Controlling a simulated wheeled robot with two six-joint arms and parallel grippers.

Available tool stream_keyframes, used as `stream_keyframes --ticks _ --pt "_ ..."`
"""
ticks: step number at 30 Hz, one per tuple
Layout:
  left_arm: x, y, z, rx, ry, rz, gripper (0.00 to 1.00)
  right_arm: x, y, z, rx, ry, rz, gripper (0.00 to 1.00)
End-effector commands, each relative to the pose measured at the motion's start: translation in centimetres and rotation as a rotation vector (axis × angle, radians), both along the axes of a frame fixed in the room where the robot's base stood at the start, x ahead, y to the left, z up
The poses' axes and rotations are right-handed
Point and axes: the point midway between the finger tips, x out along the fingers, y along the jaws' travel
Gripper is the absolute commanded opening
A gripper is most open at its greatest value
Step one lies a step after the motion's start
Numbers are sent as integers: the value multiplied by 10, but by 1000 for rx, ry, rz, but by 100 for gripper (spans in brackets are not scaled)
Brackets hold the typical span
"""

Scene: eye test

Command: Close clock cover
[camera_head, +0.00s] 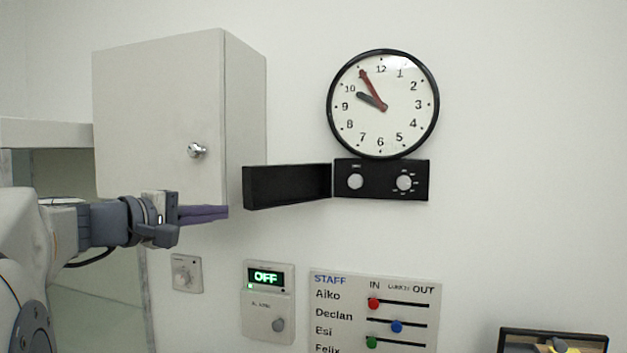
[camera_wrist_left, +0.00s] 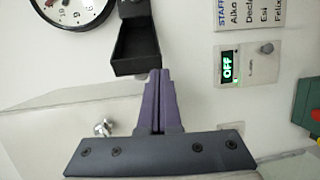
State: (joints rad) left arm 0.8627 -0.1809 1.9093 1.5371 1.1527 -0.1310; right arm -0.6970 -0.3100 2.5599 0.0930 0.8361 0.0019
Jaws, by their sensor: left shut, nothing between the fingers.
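The round wall clock (camera_head: 400,122) with a black rim hangs on the white wall; part of it shows in the left wrist view (camera_wrist_left: 75,8). Below it is a black control panel (camera_head: 380,187) with two pale knobs. The black clock cover (camera_head: 288,186) is swung open to the left from the panel's left edge. In the left wrist view the cover (camera_wrist_left: 136,46) lies just beyond the fingertips. My left gripper (camera_head: 226,212) is shut and empty, its purple fingers left of the cover's free end. I cannot tell whether they touch. My right gripper is not in view.
A grey wall cabinet (camera_head: 160,120) with a round knob stands behind my left gripper. Below are a dial (camera_head: 186,273), a box reading OFF (camera_head: 268,325) and a staff board (camera_head: 330,310). A dark-framed item (camera_head: 515,340) is at lower right. The wall right of the clock is bare.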

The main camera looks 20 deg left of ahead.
Motion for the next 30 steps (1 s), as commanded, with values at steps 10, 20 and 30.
stream_keyframes --ticks 10,20,30 --pt "5 33 37 -28 -93 85 0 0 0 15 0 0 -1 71" --pt "63 19 37 -27 -89 85 0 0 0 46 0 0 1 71" --pt "85 16 34 -23 -91 90 0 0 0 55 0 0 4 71"
